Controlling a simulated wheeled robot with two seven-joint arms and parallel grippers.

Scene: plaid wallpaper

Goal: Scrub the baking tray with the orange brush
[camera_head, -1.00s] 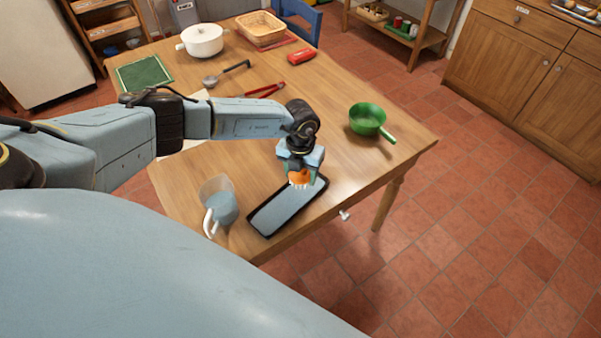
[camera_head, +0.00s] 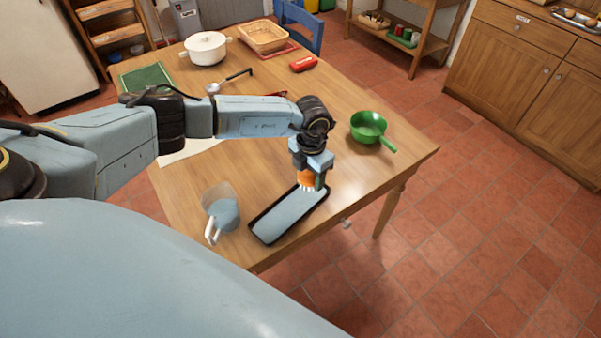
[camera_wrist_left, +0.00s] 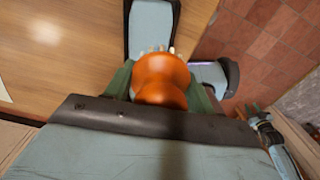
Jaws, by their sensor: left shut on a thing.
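The baking tray (camera_head: 283,219) is a long dark-rimmed tray with a pale grey-blue floor, lying near the table's front edge. It also shows in the left wrist view (camera_wrist_left: 150,25). My left gripper (camera_head: 312,181) is shut on the orange brush (camera_head: 305,178), over the tray's far right end. In the left wrist view the brush's orange knob (camera_wrist_left: 160,78) sits between the green fingers, and its pale bristles point towards the tray. I cannot tell whether the bristles touch the tray. My right gripper is not clearly seen in the head view; one at the right of the left wrist view (camera_wrist_left: 254,112) looks open.
A clear jug (camera_head: 220,208) stands just left of the tray. A green pan (camera_head: 368,128) is to the right, its handle towards the table's edge. A white pot (camera_head: 205,48), a basket (camera_head: 263,36), a ladle (camera_head: 230,81) and a red object (camera_head: 303,64) lie farther back.

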